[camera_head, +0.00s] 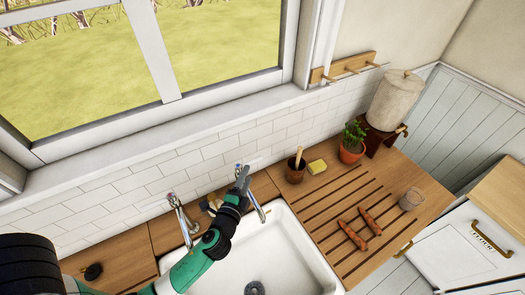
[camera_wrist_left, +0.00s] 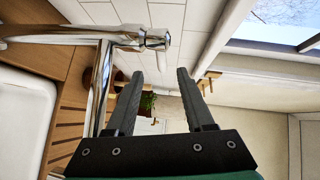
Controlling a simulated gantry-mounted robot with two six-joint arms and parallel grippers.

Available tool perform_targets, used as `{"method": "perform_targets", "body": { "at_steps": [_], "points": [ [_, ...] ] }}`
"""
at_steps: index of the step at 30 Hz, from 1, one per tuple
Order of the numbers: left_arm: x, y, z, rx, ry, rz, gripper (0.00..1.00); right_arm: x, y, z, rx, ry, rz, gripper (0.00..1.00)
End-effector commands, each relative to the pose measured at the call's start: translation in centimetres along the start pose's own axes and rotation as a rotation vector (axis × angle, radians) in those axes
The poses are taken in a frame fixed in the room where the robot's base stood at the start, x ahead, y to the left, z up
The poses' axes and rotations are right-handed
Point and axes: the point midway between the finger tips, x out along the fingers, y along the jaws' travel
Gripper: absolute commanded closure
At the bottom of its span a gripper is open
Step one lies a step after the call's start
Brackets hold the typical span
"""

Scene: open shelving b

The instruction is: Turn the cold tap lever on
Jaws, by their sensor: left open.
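Two chrome taps stand at the back of the white sink. The left tap (camera_head: 183,218) is in plain view; the right tap (camera_head: 258,209) is partly hidden behind my left gripper (camera_head: 242,173). A small blue spot shows near the right tap's top, beside the fingertips. My right gripper is not in view.
The white sink (camera_head: 290,262) lies below the taps. A brown pot with a brush (camera_head: 296,170), a yellow sponge (camera_head: 317,167) and a potted plant (camera_head: 352,150) stand to the right on the wooden worktop. A tiled wall and window rise behind.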

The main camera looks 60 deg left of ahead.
Motion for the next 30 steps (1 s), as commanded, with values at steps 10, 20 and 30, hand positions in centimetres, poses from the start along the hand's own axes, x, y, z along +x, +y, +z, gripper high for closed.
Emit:
{"method": "perform_targets", "body": {
  "at_steps": [10,20,30],
  "points": [
    [7.3,-0.2,0.0,-0.003,-0.002,-0.003,0.47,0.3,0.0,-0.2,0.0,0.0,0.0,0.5],
    [10.8,-0.2,0.0,-0.003,0.001,-0.002,0.47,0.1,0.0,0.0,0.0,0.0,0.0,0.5],
    [10.8,-0.2,-0.1,-0.003,0.001,-0.002,0.72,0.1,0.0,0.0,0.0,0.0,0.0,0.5]
  ]
}}
